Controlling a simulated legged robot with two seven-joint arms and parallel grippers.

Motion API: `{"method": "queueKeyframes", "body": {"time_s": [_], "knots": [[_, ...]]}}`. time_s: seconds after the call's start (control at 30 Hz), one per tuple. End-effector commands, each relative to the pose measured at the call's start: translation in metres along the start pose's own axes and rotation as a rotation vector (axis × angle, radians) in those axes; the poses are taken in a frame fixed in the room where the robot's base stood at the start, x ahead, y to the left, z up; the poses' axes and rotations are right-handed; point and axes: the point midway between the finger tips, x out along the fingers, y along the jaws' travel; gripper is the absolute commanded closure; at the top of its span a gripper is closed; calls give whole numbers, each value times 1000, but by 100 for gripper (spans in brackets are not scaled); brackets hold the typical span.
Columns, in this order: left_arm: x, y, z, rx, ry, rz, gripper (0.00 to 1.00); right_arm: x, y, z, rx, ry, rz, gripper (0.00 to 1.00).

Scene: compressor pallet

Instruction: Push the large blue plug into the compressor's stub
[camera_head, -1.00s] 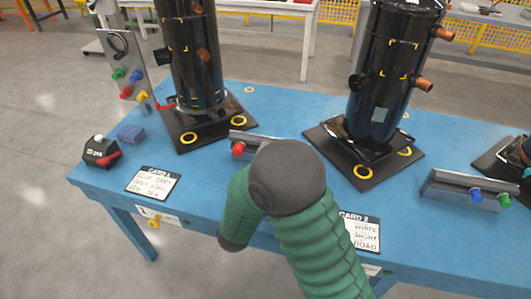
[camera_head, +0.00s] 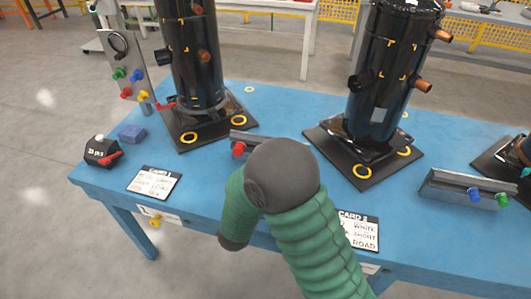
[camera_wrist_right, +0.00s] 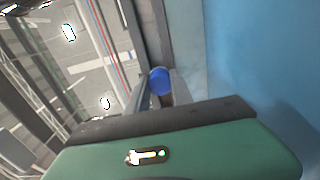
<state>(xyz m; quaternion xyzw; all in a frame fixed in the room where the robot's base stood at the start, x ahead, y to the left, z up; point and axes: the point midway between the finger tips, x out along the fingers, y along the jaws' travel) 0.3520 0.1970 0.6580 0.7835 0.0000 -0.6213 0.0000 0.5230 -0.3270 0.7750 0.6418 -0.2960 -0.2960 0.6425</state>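My right arm (camera_head: 320,240) comes in from the bottom in the head view, and its dark joint hides my right gripper. In the right wrist view a blue plug (camera_wrist_right: 160,80) sits between the narrow grey fingers of my right gripper (camera_wrist_right: 160,90), which look closed on it. Two black compressors (camera_head: 195,60) and (camera_head: 385,80) stand upright on dark base plates. The right one has copper stubs (camera_head: 422,85) and (camera_head: 443,34) on its right side and a dark stub on its left. My left gripper is not in view.
The blue table (camera_head: 440,235) holds a grey rack (camera_head: 450,186) with a blue and a green plug, and another rack with a red plug (camera_head: 238,150), partly hidden. A plug board (camera_head: 125,62), a dark box (camera_head: 102,152) and two cards (camera_head: 154,183) are also there.

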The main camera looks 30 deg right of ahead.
Motion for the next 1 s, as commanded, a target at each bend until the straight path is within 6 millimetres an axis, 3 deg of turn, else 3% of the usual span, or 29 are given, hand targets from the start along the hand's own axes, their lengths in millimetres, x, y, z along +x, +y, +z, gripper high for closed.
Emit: {"method": "queueKeyframes", "body": {"time_s": [0.03,0.13,1.0], "knots": [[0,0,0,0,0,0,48,0,0,0,0,0,0,87],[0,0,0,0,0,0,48,0,0,0,0,0,0,100],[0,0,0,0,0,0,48,0,0,0,0,0,0,100]]}}
